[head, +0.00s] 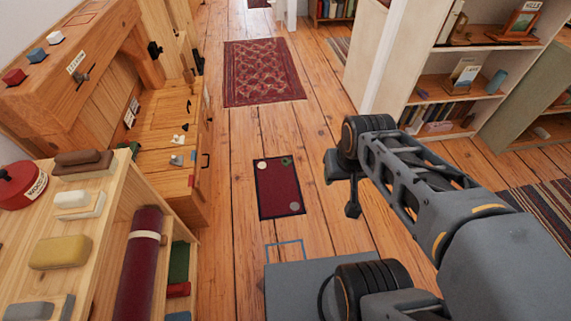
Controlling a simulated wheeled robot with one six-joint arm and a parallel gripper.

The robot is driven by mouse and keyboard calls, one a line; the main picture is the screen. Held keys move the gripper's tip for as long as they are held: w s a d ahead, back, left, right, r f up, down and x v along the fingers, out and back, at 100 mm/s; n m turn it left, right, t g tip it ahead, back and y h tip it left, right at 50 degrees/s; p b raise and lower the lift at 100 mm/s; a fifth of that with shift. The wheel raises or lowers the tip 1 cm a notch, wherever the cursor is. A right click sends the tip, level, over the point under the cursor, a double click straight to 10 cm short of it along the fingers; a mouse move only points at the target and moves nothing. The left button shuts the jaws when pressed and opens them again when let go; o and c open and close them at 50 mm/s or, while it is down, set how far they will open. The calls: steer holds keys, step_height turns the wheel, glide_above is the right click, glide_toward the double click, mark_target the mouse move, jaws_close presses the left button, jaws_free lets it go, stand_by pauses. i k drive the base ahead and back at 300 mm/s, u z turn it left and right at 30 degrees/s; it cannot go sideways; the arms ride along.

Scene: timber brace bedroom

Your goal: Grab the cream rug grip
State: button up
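A small dark red mat (279,188) with a black border lies on the plank floor, in the middle of the head view. A cream round disc (262,165), which looks like the cream rug grip, sits at its far left corner. A green disc (286,161) is at the far right corner, and a greyish-pink disc (295,206) is near the close right corner. My gripper (353,210) hangs to the right of the mat in the picture, apart from the discs. Its fingers are small and dark, so I cannot tell whether they are open.
A wooden shelf (113,205) with blocks and a rolled red rug stands at the left, by a wooden cabinet (160,120). A patterned red rug (262,72) lies farther back. White bookshelves (385,75) stand at the right.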

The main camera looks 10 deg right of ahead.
mark_target(180, 140)
steer(key=u, duration=0.35)
steer(key=i, duration=2)
steer(key=u, duration=2.9)
